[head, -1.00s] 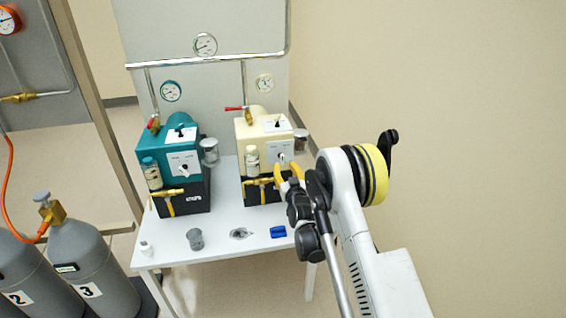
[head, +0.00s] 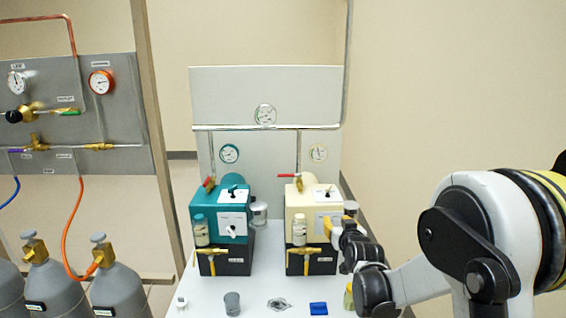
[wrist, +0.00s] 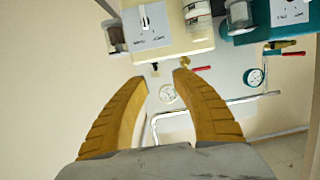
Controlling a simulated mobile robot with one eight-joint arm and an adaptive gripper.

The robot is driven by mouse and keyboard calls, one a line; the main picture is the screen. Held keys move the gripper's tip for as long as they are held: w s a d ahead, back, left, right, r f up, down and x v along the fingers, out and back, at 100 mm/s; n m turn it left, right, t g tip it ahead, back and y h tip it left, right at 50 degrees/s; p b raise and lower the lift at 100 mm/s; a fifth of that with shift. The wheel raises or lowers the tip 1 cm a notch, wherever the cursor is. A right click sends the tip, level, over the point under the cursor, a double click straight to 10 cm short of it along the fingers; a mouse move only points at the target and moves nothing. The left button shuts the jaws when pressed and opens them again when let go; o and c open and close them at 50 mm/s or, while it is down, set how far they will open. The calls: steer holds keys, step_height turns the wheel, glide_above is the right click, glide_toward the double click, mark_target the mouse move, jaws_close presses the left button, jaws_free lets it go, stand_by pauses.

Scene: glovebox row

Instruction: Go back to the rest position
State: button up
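My gripper (head: 343,218) shows in the head view at the right side of the cream pump unit, partly hidden behind my own wrist. In the wrist view my gripper (wrist: 164,75) has two yellow ribbed fingers standing apart with nothing between them. The cream pump unit (wrist: 188,30) lies beyond the fingertips, upside down in that view. In the head view the cream unit (head: 300,205) stands on its black base. Whether a finger touches it cannot be told.
A white table (head: 245,285) carries the teal pump unit (head: 205,207), a grey cup (head: 232,303), a small white bottle (head: 181,304) and a blue block (head: 318,308). Grey gas cylinders (head: 115,293) stand at the left below a gauge panel (head: 125,130). A plain wall fills the right.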

steer(key=s+r+g, duration=0.3)
steer(key=s, duration=1.3)
steer(key=s+r+g, duration=0.3)
steer(key=s, duration=1.2)
steer(key=shift+s+d, duration=0.2)
steer(key=shift+s, duration=0.15)
steer(key=shift+g+h, duration=0.4)
steer(key=shift+g, duration=0.5)
steer(key=s+f, duration=0.1)
steer(key=s, duration=0.2)
steer(key=s+f, duration=0.1)
steer(key=s, duration=0.2)
steer(key=s+f, duration=0.1)
steer(key=s, duration=0.2)
steer(key=shift+s+d, duration=0.2)
steer(key=shift+d, duration=0.1)
steer(key=w+a+r+t, duration=0.15)
steer(key=w+t, duration=0.45)
steer(key=w, duration=2.6)
steer(key=w+d+f+t, duration=0.1)
steer(key=w+f+t, duration=0.1)
steer(key=w+f, duration=0.55)
steer(key=w+d+f+t, duration=0.1)
steer(key=w+f+t, duration=0.25)
steer(key=f, duration=0.65)
steer(key=shift+g, duration=0.35)
steer(key=w, duration=1)
steer(key=shift+w+a+r, duration=0.15)
steer(key=shift+w, duration=0.25)
